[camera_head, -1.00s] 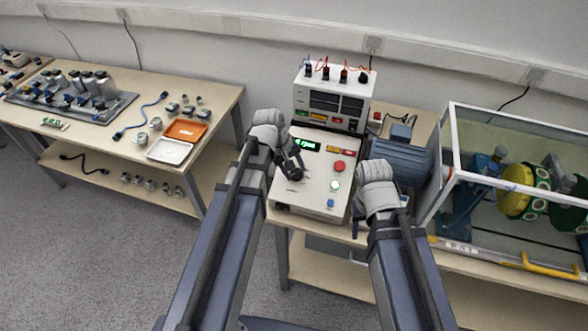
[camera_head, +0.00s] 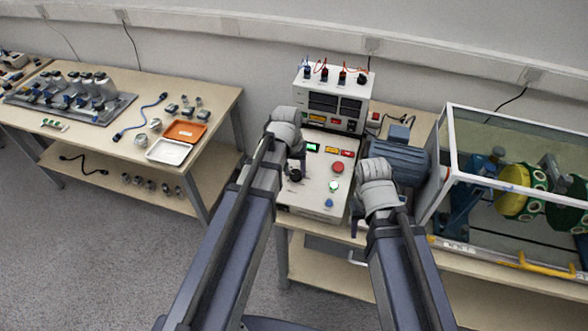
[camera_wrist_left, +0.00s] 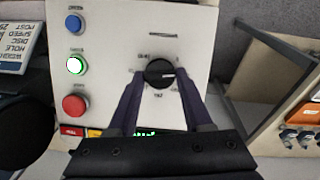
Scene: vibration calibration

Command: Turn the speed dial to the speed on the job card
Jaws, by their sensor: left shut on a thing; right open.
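The black round speed dial (camera_wrist_left: 160,72) sits on the pale control panel (camera_head: 318,190), with small scale marks around it. My left gripper (camera_wrist_left: 160,80) is shut on the dial, one finger on each side; in the head view the left gripper (camera_head: 296,170) is over the panel's left part. A pale pointer line shows on the dial; the scale numbers are too small to read. The green display (camera_head: 313,147) is partly hidden by my left wrist. My right gripper (camera_head: 357,226) is open and empty beside the panel's right edge.
The panel also has a red button (camera_head: 338,168), a lit green button (camera_head: 334,186) and a blue button (camera_head: 329,203). A motor (camera_head: 398,160) and a clear-walled enclosure (camera_head: 510,180) stand to the right. A side table (camera_head: 90,140) with parts and trays is at left.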

